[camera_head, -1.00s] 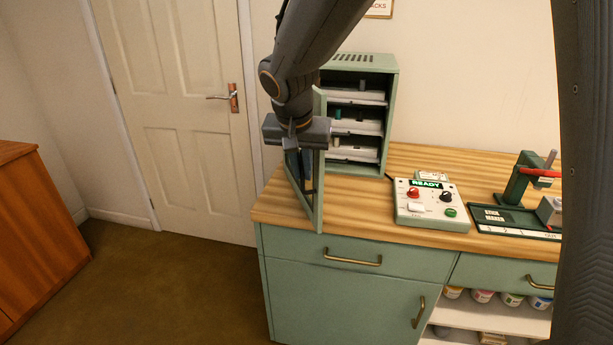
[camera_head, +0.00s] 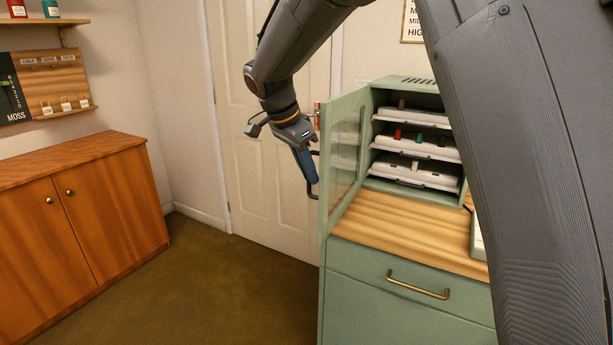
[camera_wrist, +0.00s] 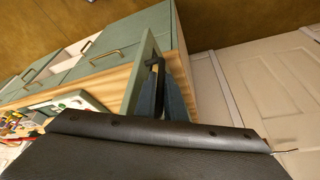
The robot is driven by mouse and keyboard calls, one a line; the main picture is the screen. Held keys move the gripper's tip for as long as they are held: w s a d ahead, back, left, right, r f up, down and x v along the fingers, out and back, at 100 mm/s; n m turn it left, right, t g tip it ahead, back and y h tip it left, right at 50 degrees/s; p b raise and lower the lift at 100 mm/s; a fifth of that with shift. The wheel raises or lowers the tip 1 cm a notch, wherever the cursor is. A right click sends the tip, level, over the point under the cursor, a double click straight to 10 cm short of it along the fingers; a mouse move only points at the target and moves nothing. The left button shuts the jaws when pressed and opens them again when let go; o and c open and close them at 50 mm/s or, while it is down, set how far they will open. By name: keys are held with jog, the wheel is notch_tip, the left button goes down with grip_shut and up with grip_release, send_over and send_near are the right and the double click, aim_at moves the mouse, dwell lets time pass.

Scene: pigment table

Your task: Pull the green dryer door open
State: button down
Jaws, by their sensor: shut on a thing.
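The green dryer (camera_head: 402,84) stands on the wooden counter with its glazed door (camera_head: 335,155) swung open toward the front left. Its shelves and white trays (camera_head: 415,170) show inside. A dark bar handle (camera_head: 313,191) is on the door's outer face. My gripper (camera_head: 309,170) is at that handle, left of the door, and is shut on it. In the wrist view the fingers (camera_wrist: 160,98) close around the handle (camera_wrist: 157,63) beside the green door edge (camera_wrist: 140,75). The exact finger contact is partly hidden.
The counter top (camera_head: 410,230) in front of the dryer is clear. Below it is a green drawer with a brass handle (camera_head: 418,287). A wooden cabinet (camera_head: 85,205) stands at left, with open floor (camera_head: 230,290) between. A white room door (camera_head: 250,130) is behind my arm.

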jog(key=shift+w+d+r, duration=0.15)
jog(key=c, duration=1.8)
grip_release()
jog(key=shift+w+d, duration=0.1)
jog(key=shift+d, duration=0.05)
jog(key=shift+c, duration=0.2)
jog(key=shift+a, duration=0.2)
jog(key=b+v, duration=0.1)
jog(key=v, duration=0.6)
jog(key=shift+r, duration=0.25)
